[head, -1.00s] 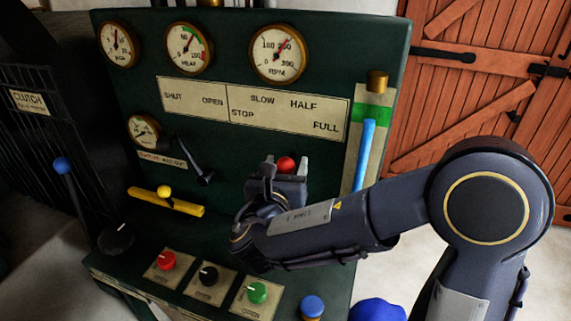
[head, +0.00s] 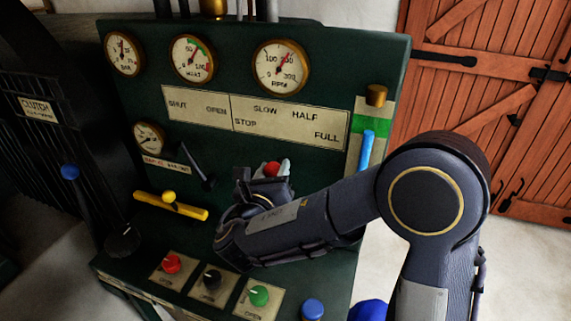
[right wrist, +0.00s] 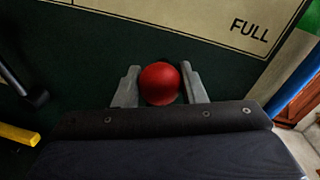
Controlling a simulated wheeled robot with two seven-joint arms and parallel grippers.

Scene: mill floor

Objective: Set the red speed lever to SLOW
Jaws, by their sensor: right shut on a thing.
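The red ball knob of the speed lever (head: 272,169) is between the fingers of my right gripper (head: 264,172), in front of the dark green panel. In the right wrist view the red knob (right wrist: 160,84) sits between both grey fingers (right wrist: 161,86), which are shut on it. The lever's shaft is hidden. The speed label plate (head: 290,121) above reads SLOW, HALF, STOP and FULL. In the head view the knob is below the plate, under the SLOW and STOP side. My left gripper is not in view.
A black lever (head: 197,167) and a yellow handle (head: 171,204) are left of my right gripper. Red (head: 172,264), black (head: 212,277) and green (head: 259,295) knobs lie below my forearm. A blue gauge column (head: 366,150) stands to the right. A blue-tipped clutch lever (head: 70,172) is far left.

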